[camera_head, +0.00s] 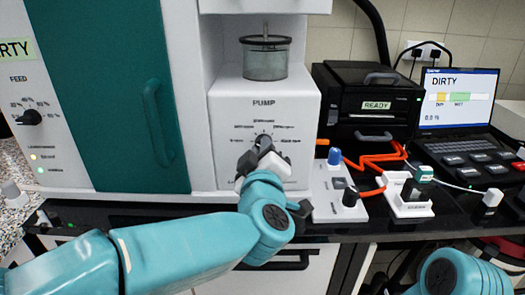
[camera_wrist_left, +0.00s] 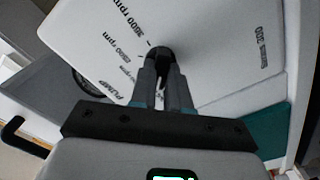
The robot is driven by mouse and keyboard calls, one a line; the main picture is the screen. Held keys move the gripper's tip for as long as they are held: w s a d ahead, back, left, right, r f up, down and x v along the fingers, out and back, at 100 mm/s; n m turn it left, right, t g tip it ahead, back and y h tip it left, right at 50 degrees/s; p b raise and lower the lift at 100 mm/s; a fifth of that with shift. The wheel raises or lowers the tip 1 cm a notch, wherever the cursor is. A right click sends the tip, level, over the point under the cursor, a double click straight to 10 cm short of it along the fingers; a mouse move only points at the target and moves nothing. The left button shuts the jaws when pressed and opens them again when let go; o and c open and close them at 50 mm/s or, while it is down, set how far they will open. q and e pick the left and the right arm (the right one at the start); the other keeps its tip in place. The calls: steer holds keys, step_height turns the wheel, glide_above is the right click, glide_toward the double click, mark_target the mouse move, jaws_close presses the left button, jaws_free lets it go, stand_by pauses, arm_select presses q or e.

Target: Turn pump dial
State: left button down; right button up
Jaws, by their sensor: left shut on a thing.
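The pump dial (camera_head: 263,141) is a small dark knob on the white front panel marked PUMP (camera_head: 286,110), with printed speed labels around it. My left gripper (camera_head: 262,152) is at the dial, shut on it, and covers its lower part in the head view. In the left wrist view the fingers of my left gripper (camera_wrist_left: 164,80) close on the dark dial (camera_wrist_left: 160,54), and the panel (camera_wrist_left: 215,50) with its rpm marks shows tilted behind. The exact setting of the dial is hard to read. Of my right arm only a teal part shows at the lower right; its gripper is out of view.
A clear jar (camera_head: 265,62) stands on the pump housing. To the left is a teal cabinet door (camera_head: 115,85) with a handle. To the right are a black printer (camera_head: 370,100) reading READY, a laptop (camera_head: 457,100) reading DIRTY, orange tubing (camera_head: 375,160) and small switch boxes (camera_head: 405,195).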

arm_select(q)
steer(key=shift+a+f+n+b, duration=0.1)
steer(key=shift+n+b, duration=3.05)
steer(key=shift+n, duration=1.15)
steer(key=c, duration=1.1)
jaws_free()
steer(key=shift+s, duration=0.1)
